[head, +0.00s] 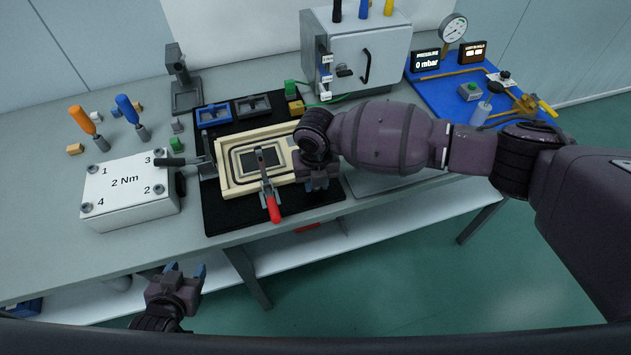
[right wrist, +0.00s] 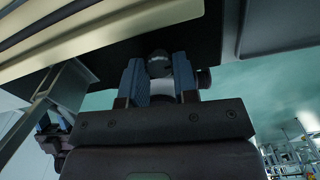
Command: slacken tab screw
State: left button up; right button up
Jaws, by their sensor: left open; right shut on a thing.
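The cream panel fixture (head: 228,178) lies on a black mat (head: 225,218), with a dark window in its middle. A red-handled clamp (head: 273,208) crosses its front edge. My right gripper (head: 320,182) is at the fixture's right end, mostly hidden by its own arm in the head view. In the right wrist view its blue fingers (right wrist: 160,85) are shut on a small piece with a dark round head (right wrist: 159,66) and a pale body. I cannot tell for certain that this is the tab screw. My left gripper (head: 185,272) is open and empty, low in front of the table.
A white box (head: 130,205) marked 2 Nm stands left, with orange (head: 83,121) and blue (head: 127,109) drivers behind it. A black-handled clamp (head: 172,161) is beside the fixture. A grey cabinet (head: 365,60) and a blue gauge board (head: 430,92) stand behind.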

jog(key=shift+f+n+b, duration=0.1)
jog(key=shift+n+b, duration=0.25)
jog(key=shift+n, duration=0.55)
pick_arm(q)
jog(key=shift+s+f, duration=0.2)
jog(key=shift+f, duration=0.3)
jog(key=shift+s+f, duration=0.2)
jog(key=shift+f, duration=0.3)
pick_arm(e)
jog(key=shift+n, duration=0.3)
pick_arm(q)
jog(key=shift+w+r, duration=0.15)
jog(key=shift+w, duration=0.15)
pick_arm(e)
jog(key=o, duration=0.9)
pick_arm(q)
jog(key=shift+s, duration=0.1)
pick_arm(e)
jog(key=shift+r, duration=0.2)
